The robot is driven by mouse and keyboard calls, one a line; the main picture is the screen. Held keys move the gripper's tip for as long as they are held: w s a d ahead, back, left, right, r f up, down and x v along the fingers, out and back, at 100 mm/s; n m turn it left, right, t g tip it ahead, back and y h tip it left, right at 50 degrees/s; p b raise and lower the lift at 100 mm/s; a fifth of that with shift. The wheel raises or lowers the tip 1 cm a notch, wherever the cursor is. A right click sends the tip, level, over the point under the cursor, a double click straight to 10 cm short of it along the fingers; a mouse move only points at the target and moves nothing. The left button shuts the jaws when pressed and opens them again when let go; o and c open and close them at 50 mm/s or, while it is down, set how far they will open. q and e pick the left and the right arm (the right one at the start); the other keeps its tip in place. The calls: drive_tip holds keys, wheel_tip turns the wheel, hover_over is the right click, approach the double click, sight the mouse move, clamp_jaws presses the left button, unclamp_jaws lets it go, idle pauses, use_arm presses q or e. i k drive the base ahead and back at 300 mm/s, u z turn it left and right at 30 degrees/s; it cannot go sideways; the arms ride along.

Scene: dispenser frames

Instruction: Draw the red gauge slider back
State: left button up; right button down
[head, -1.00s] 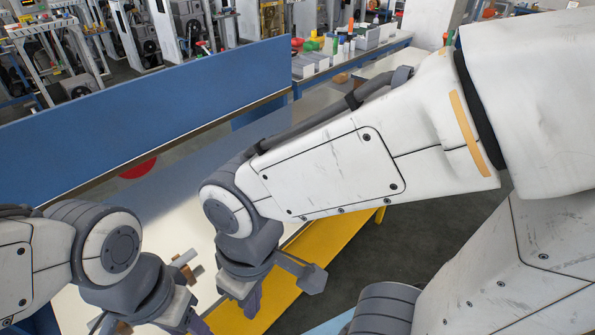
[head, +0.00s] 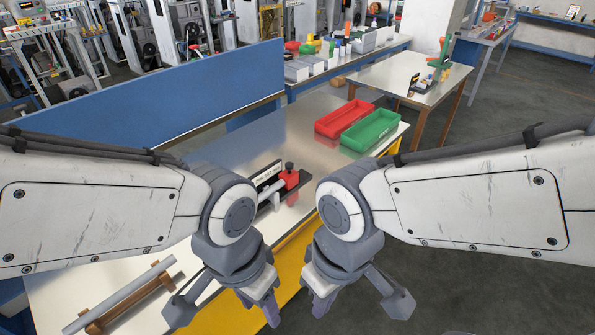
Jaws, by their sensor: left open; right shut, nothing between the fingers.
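The red gauge slider (head: 291,181) is a red block with a dark knob on top, on the metal-topped table in the head view. It sits at the right end of a gauge with a dark, pale-edged plate (head: 266,174) and a grey bar. My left arm's wrist hides the gauge's near part. My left gripper (head: 264,308) points down in front of the gauge, apart from the slider, and is open. My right gripper (head: 319,304) points down to the right of it, shut and empty. Neither touches the slider.
A red bin (head: 344,118) and a green bin (head: 371,131) stand at the table's far right. A grey rod lies on a wooden cradle (head: 135,303) at front left. A blue panel (head: 160,100) borders the table's back. The yellow front edge (head: 283,285) lies beneath the grippers.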

sight(291, 177)
drive_tip(key=u, duration=0.05)
drive_tip(key=k, duration=0.6)
drive_tip(key=z, duration=0.6)
drive_tip(key=i, duration=1.3)
drive_tip(key=u, duration=0.55)
drive_tip(key=i, duration=0.4)
drive_tip(key=u, duration=0.3)
